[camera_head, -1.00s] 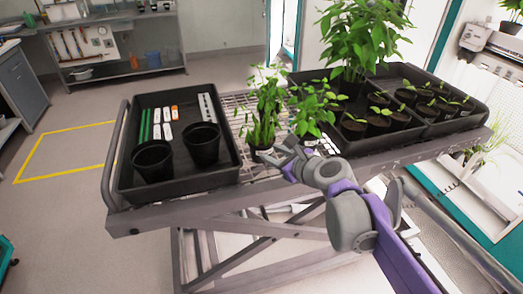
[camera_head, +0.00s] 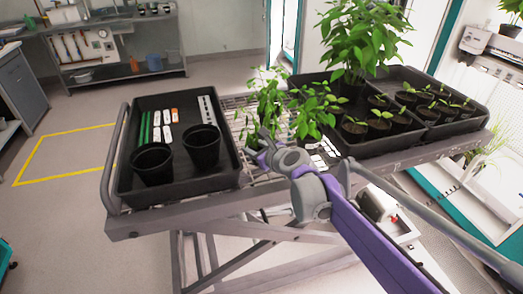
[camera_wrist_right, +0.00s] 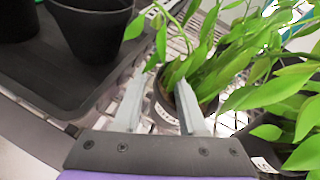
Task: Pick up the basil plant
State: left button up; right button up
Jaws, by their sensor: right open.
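Two leafy potted plants stand on the wire rack between the trays, a slender one (camera_head: 265,98) and a bushier one (camera_head: 314,112) to its right. I cannot tell from the leaves which is the basil. My right gripper (camera_head: 262,141) is in front of the slender plant, open and empty. In the right wrist view the open fingers (camera_wrist_right: 160,102) point at a pot (camera_wrist_right: 163,108) with a white label, which shows between them. Long green leaves (camera_wrist_right: 235,68) lean to the right above it. The pot is mostly hidden in the head view. My left gripper is not in view.
A black tray (camera_head: 128,190) at left holds two empty pots, one (camera_head: 152,163) at its front left, plus labels and green sticks. Another black tray (camera_head: 375,148) at right holds seedlings. A tall plant (camera_head: 360,40) stands behind. A dark pot (camera_wrist_right: 95,30) is close by at left.

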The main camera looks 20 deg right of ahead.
jog(key=shift+s, duration=0.1)
jog(key=shift+c, duration=0.3)
grip_shut()
dwell(0.9)
